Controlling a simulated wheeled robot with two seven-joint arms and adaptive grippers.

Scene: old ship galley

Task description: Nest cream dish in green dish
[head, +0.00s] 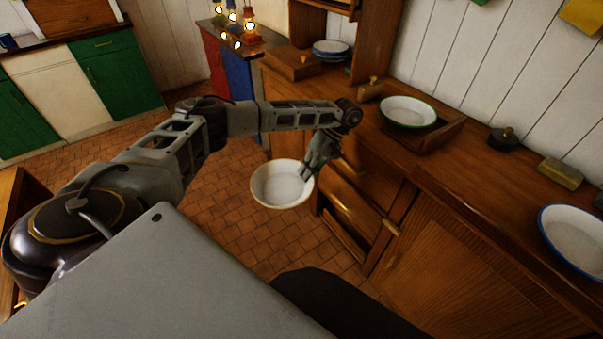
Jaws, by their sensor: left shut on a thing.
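The cream dish (270,187) is held in the air in front of the wooden counter. My left gripper (308,172) is shut on its right rim, and the dish hangs over the tiled floor, roughly level. The green dish (408,110), white inside with a green rim, sits on a wooden tray (440,137) on the counter, to the right of and beyond my left gripper. It looks empty. The two dishes are well apart. My right gripper is not in view.
A blue-rimmed dish (575,238) stands at the counter's right. A dark round weight (503,138) and a yellowish block (560,173) lie near the wall. A small wooden block (370,90) is left of the green dish. Stacked plates (331,49) stand farther back. Drawers are below.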

